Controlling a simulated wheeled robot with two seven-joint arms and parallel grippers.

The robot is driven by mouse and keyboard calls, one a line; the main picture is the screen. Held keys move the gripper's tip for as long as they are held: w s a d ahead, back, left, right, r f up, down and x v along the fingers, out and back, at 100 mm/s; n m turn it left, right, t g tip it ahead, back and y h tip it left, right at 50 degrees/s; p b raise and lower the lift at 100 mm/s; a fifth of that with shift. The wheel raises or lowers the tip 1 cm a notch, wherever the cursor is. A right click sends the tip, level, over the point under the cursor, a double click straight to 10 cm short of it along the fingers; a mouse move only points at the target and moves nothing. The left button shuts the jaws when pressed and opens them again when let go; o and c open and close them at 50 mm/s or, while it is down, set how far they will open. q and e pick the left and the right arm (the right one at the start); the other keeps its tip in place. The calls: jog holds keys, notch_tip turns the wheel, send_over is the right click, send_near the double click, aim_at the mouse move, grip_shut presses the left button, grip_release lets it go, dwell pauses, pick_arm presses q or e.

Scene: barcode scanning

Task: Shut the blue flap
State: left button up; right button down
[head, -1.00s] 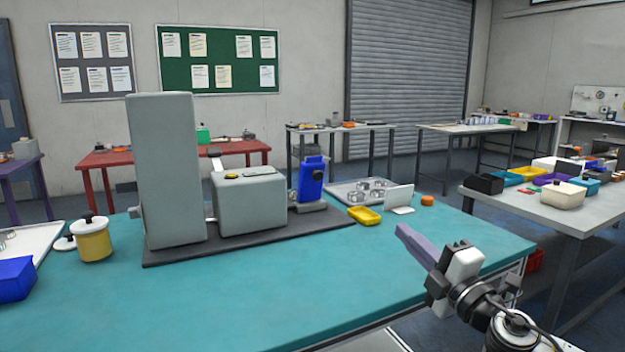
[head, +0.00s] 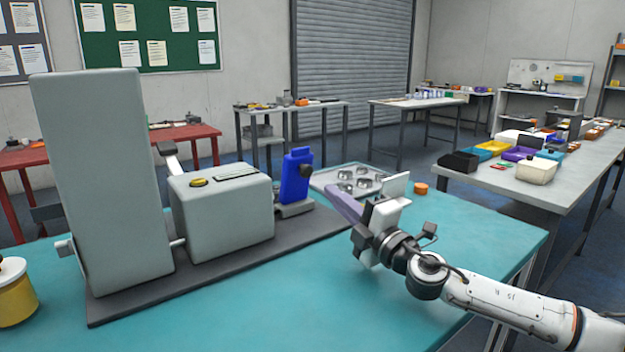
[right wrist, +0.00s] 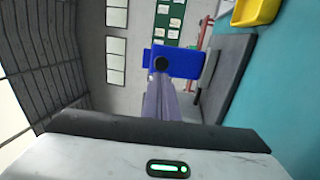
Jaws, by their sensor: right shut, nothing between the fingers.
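The blue flap (head: 296,175) stands upright at the right end of the grey machine's dark base plate, with a dark round knob (head: 306,170) on its right side. In the right wrist view the blue flap (right wrist: 185,62) lies straight ahead of the fingers, and the knob (right wrist: 160,64) shows just beyond their tips. My right gripper (head: 333,192) has purple fingers, shut together and empty, pointing at the flap from the right. In the head view a small gap shows between fingertips and flap. In the wrist view I cannot tell whether they touch. My left gripper is not in view.
The grey box (head: 222,212) and tall grey block (head: 103,190) stand left of the flap. A tray with metal rings (head: 340,178) lies behind my right gripper, with an orange piece (head: 421,188) to its right.

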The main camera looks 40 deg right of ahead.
aim_at(308, 172)
jog(key=x, duration=0.5)
jog(key=shift+r, duration=0.1)
jog(key=shift+x, duration=1.15)
